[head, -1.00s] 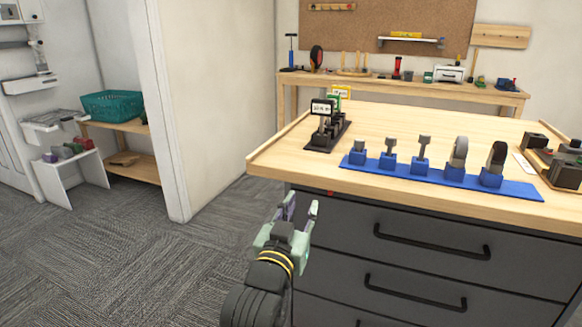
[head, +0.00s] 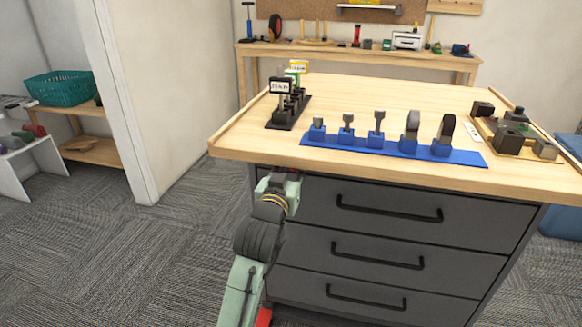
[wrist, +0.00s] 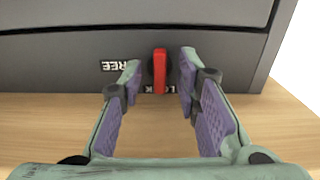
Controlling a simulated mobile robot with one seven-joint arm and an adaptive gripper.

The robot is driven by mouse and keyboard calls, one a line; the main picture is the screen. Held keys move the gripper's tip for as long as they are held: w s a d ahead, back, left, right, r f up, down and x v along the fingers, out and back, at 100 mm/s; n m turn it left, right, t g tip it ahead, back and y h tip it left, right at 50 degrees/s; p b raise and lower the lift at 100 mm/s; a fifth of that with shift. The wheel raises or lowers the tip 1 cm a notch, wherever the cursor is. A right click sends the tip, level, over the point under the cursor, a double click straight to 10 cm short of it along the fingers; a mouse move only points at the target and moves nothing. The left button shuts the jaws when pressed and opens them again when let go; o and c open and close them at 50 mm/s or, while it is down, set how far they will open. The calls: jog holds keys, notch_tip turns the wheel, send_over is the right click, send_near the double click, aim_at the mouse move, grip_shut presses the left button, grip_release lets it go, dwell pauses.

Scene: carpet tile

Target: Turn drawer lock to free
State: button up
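The drawer lock is a red lever (wrist: 160,72) on the dark cabinet front (wrist: 60,70) in the wrist view, which is upside down. The lever stands straight up and down in that picture. Its lower end covers part of a label reading LOCK (wrist: 172,90); a FREE label (wrist: 121,66) lies to its left. My gripper (wrist: 160,68) is open, with a purple-padded finger on each side of the lever; gaps show, so it does not grip it. In the head view my gripper (head: 280,182) is at the cabinet's top left corner and hides the lock.
The wooden tabletop (head: 350,95) overhangs just above my gripper. Three drawers with black bar handles (head: 388,209) are to its right. A blue rack (head: 395,152) and a black stand (head: 285,118) are on top. Open carpet (head: 130,250) is to the left.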

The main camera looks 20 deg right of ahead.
jog(key=shift+c, duration=0.6)
grip_shut()
jog(key=shift+f+m+b, duration=0.1)
jog(key=shift+m+b, duration=0.3)
jog(key=m+b, duration=1.1)
jog(key=m, duration=0.6)
jog(key=shift+a, duration=0.1)
jog(key=shift+b, duration=0.3)
jog(key=shift+o, duration=0.6)
grip_release()
jog(key=shift+r, duration=0.2)
